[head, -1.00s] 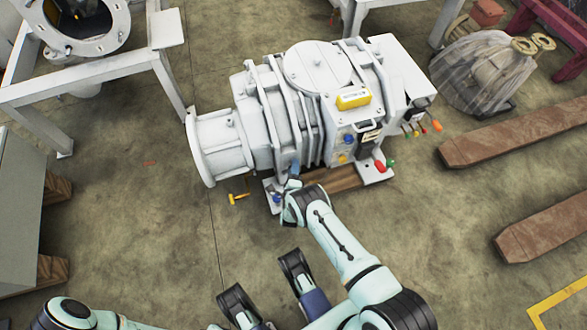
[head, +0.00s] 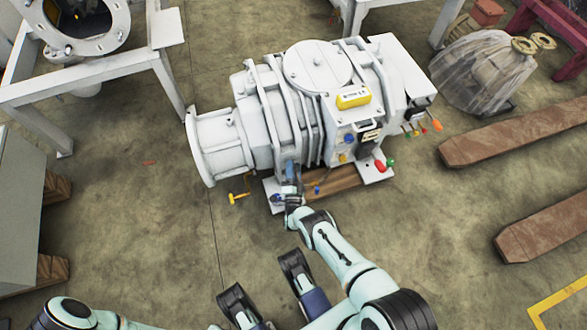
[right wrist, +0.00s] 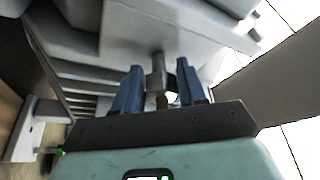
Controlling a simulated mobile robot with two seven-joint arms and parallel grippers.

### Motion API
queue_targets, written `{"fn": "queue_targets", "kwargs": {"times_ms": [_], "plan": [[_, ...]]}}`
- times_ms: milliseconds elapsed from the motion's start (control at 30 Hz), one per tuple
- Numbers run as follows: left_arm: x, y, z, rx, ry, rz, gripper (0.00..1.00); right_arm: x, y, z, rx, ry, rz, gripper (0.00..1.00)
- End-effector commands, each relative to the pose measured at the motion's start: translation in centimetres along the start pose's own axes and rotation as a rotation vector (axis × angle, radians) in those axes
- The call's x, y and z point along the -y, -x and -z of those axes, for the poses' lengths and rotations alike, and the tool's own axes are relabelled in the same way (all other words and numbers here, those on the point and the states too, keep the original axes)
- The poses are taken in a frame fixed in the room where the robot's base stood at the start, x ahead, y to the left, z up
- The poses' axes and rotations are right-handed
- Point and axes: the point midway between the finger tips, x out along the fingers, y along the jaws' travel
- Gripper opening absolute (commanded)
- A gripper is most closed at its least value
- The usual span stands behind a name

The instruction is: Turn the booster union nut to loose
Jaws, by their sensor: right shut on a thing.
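The booster is the large white ribbed machine (head: 318,64) in the middle of the head view. In the right wrist view, a small grey metal fitting, seemingly the booster union nut (right wrist: 157,80), sits on a short pipe under the white body. My right gripper (right wrist: 160,76) has its two blue fingers on either side of it and is shut on it. In the head view, my right gripper (head: 290,174) is at the booster's lower front side; the nut is too small or hidden to make out there.
A yellow handle (head: 237,198) sticks out left of the booster's base plate (head: 274,205). A white frame (head: 168,75) stands at left, brown beams (head: 515,132) at right. The floor in front is mostly clear.

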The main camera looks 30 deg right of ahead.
Motion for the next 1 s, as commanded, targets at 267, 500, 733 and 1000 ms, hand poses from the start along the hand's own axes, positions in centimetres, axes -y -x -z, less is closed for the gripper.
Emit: {"fn": "queue_targets", "kwargs": {"times_ms": [267,500,733,1000], "plan": [[-0.01,0.0,0.01,0.0,0.0,0.0,0.43,-0.16,0.04,0.1,-0.002,0.12,0.048,0.1],[-0.02,0.0,0.02,-0.001,0.0,0.0,0.43,-0.14,0.05,0.05,0.0,0.157,0.064,0.1],[-0.02,0.0,0.02,-0.001,0.0,0.0,0.43,-0.14,0.03,0.04,0.0,0.161,0.066,0.1],[-0.02,0.01,0.02,-0.001,0.0,0.0,0.43,-0.13,0.02,0.04,0.0,0.16,0.065,0.61]]}}
